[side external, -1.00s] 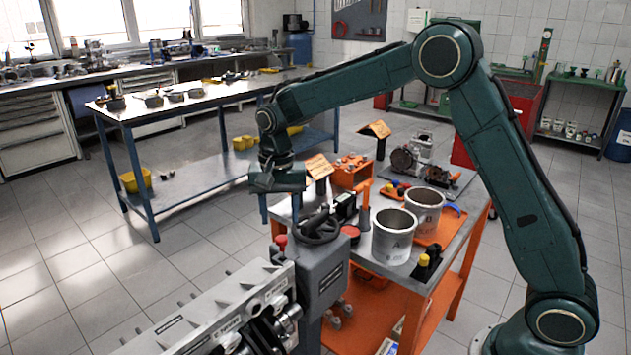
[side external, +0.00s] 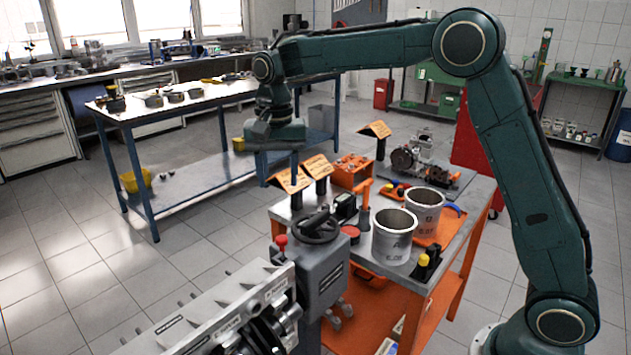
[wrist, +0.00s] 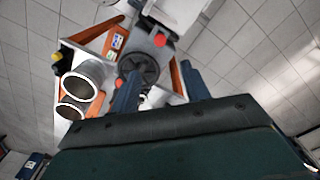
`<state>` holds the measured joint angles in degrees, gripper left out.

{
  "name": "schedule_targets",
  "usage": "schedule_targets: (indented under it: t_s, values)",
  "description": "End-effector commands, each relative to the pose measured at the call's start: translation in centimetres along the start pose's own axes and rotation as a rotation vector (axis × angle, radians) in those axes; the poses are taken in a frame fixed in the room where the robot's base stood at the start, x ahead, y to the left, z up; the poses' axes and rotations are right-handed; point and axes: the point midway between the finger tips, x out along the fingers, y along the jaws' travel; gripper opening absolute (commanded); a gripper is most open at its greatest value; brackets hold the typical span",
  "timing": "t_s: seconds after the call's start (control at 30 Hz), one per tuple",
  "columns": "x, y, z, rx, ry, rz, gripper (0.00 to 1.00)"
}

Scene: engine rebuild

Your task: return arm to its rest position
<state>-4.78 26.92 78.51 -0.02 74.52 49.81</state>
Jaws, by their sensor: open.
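My gripper (side external: 279,175) hangs from the dark green arm in the side external view, up in the air above the left end of the orange cart. Its two blue fingers point down and stand apart with nothing between them.
The orange cart (side external: 440,275) carries two grey cylinders (side external: 394,238) (side external: 424,208), orange-topped signs (side external: 290,179) and engine parts. The grey machine with a black handwheel (side external: 317,228) stands in front. A blue-legged bench (side external: 185,108) is behind. Air around my gripper looks clear.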

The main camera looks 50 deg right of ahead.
Motion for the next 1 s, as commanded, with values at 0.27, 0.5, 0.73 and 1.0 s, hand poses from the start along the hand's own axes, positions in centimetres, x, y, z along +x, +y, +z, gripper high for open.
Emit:
schedule_targets:
  t_s: [0.27,0.5,0.73,1.0]
  values:
    - [-0.8,0.7,0.5,-0.021,0.011,-0.012,0.46]
    - [-3.3,3.5,2.2,-0.102,0.048,-0.050,0.46]
    - [-5.7,7.3,4.9,-0.213,0.103,-0.094,0.46]
    - [-7.3,12.0,8.4,-0.345,0.176,-0.136,0.46]
